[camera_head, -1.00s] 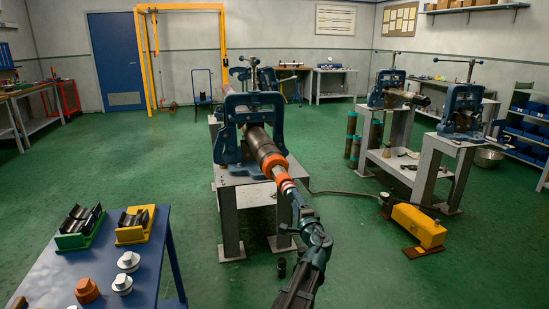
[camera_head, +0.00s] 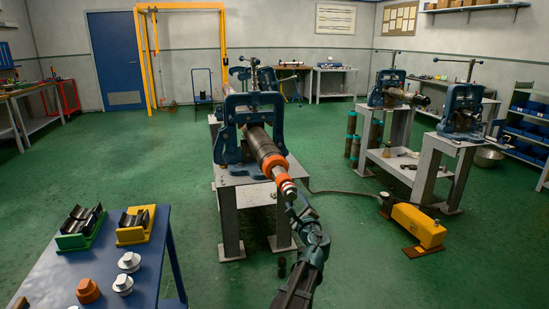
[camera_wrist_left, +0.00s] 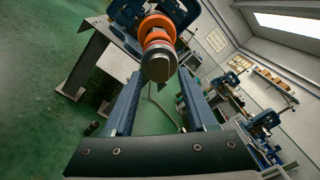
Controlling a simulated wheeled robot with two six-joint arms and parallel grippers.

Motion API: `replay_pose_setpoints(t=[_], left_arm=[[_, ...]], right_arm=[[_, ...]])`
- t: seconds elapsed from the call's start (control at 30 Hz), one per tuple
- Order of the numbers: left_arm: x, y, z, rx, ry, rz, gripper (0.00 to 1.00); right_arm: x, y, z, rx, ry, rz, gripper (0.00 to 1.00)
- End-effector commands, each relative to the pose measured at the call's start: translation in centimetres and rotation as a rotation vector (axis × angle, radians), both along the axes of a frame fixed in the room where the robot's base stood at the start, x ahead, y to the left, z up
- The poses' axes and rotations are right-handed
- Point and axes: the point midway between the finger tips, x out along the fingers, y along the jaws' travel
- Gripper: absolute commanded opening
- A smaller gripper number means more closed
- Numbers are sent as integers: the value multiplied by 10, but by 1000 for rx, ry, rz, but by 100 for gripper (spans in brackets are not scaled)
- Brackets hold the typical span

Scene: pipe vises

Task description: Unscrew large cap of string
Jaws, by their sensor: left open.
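A dark pipe string (camera_head: 263,146) is clamped in the blue vise (camera_head: 229,152) on the middle stand. Its near end carries a large orange ring (camera_head: 274,164), a smaller orange band and a grey metal tip (camera_head: 288,189). The left wrist view also shows the large orange ring (camera_wrist_left: 154,24) and the round grey end (camera_wrist_left: 158,65). My left gripper (camera_head: 295,205) is open just off that end, pointing at it. In the wrist view the gripper's fingers (camera_wrist_left: 161,74) spread to either side, with nothing held between them. My right gripper is not in view.
A blue table (camera_head: 135,280) at lower left holds green and yellow cradles, an orange cap (camera_head: 88,291) and white caps (camera_head: 123,285). A yellow pump (camera_head: 418,228) stands on the floor at right. Two more vise stands are behind it. Green floor lies open around my arm.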

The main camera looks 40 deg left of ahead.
Motion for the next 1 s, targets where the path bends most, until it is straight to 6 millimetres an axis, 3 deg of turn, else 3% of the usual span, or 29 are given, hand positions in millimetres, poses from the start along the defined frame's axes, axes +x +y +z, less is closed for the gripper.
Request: replay_pose_setpoints(t=[1.0], left_arm=[[15, 17, 2, -1, -1, 0, 57]], right_arm=[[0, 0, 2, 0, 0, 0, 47]])
